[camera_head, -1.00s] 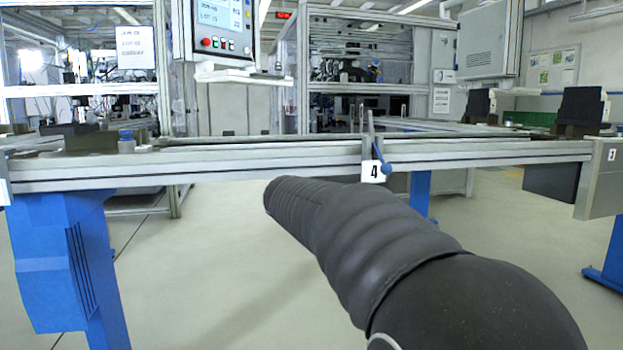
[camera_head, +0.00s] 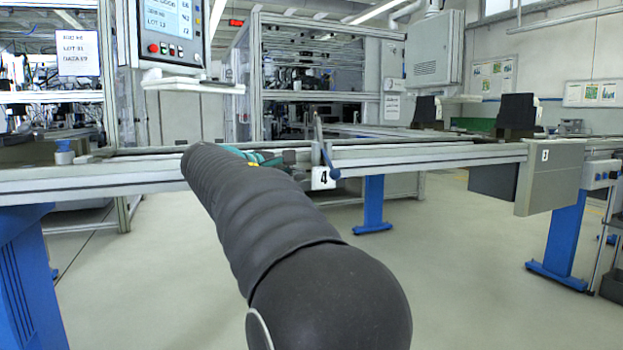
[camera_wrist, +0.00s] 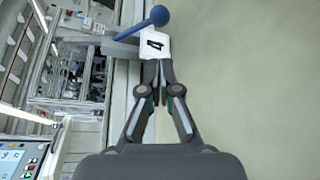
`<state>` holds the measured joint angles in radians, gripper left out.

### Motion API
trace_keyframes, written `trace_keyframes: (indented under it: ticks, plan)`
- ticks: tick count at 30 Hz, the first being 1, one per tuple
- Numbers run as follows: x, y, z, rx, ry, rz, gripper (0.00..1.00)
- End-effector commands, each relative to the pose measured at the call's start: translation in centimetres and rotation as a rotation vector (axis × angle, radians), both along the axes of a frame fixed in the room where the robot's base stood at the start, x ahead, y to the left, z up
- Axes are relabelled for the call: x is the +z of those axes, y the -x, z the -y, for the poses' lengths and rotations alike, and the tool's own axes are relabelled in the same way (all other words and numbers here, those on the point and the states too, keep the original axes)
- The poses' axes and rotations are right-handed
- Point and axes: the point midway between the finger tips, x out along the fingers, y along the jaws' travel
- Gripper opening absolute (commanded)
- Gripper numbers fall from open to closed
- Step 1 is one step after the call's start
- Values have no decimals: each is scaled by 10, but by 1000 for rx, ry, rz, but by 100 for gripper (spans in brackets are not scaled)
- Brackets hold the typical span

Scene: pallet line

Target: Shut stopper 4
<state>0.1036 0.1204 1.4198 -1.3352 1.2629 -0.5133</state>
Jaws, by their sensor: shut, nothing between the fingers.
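Stopper 4 is on the front rail, marked by a white plate with a black 4 (camera_head: 322,178). An upright grey piece stands above the plate in the head view, and a short blue lever with a ball knob (camera_head: 335,173) slants down beside it. In the wrist view the plate (camera_wrist: 154,46) lies just beyond my fingertips, and the blue ball knob (camera_wrist: 159,15) is past it at the top. My gripper (camera_wrist: 159,66) is shut and empty, its tips close to the plate; contact cannot be told. In the head view my arm partly hides the gripper.
The long aluminium rail (camera_head: 430,156) runs across the front. A grey end box (camera_head: 549,178) closes it at the right. A control panel (camera_head: 170,30) hangs at upper left. The floor in front of the rail is clear.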

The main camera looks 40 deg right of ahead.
Motion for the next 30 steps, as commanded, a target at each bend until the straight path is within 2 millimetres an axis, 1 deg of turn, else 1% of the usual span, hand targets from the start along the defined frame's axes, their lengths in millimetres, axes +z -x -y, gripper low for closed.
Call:
trace_keyframes:
  ticks: [5,12,18,24,30]
  plan:
    - [-5,-3,18,-3,0,-1,0]
    - [-14,-12,57,-1,-1,1,0]
    - [-19,-18,82,-1,0,0,0]
    - [-22,-21,92,2,-1,0,0]
    - [-22,-21,93,2,-1,0,0]
